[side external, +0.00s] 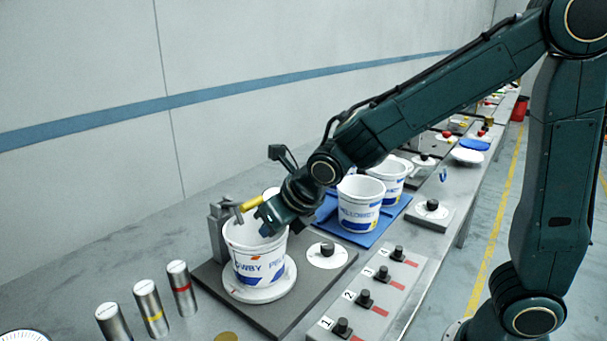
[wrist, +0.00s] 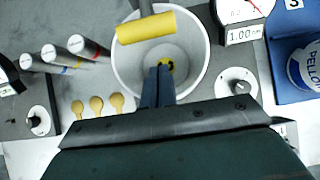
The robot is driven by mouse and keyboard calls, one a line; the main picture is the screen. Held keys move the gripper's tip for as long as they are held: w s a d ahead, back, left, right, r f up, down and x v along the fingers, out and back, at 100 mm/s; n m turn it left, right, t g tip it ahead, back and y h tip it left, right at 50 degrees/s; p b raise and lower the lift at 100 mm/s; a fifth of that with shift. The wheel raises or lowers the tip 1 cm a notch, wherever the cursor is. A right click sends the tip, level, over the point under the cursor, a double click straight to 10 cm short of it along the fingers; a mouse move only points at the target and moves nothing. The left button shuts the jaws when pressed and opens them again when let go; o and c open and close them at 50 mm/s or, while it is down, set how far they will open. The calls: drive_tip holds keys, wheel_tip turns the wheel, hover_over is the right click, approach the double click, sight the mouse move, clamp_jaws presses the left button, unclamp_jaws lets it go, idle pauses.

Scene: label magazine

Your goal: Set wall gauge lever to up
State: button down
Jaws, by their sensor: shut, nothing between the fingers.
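A yellow cylindrical grip (side external: 251,202) on a grey arm reaches from a grey post (side external: 219,222) over a white bucket (side external: 258,262); it looks like the lever. In the wrist view the yellow grip (wrist: 158,27) lies nearly level across the bucket's upper rim. A dial with a "1.00 mm" plate (wrist: 243,34) stands to its right. My gripper (side external: 268,214) is over the bucket mouth, close to the grip. In the wrist view its fingers (wrist: 158,82) are together and empty, below the grip in the picture and apart from it. The lever's pivot is not clear.
The bucket stands on a white round plate (side external: 262,291) on a dark base. Three metal cylinders (side external: 148,307) stand to its left. A box with several black knobs (side external: 366,300) is in front right. More buckets (side external: 360,204) stand on a blue mat (side external: 372,244) behind.

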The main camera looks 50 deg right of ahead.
sight(260, 202)
drive_tip(key=shift+w+r, duration=0.45)
drive_tip(key=shift+r, duration=0.3)
drive_tip(key=shift+w+r, duration=0.4)
drive_tip(key=shift+r, duration=0.35)
drive_tip(key=shift+w+r+g, duration=0.3)
drive_tip(key=shift+r+g, duration=0.3)
drive_tip(key=w+r+g, duration=0.6)
drive_tip(key=w+r, duration=0.1)
drive_tip(key=w, duration=0.3)
drive_tip(key=shift+r, duration=0.4)
idle(0.7)
drive_tip(key=shift+w, duration=0.15)
drive_tip(key=shift+d+r, duration=0.1)
drive_tip(key=shift+r, duration=0.1)
idle(0.4)
wheel_tip(260, 202, up, 7)
drive_tip(key=shift+s, duration=0.2)
idle(0.7)
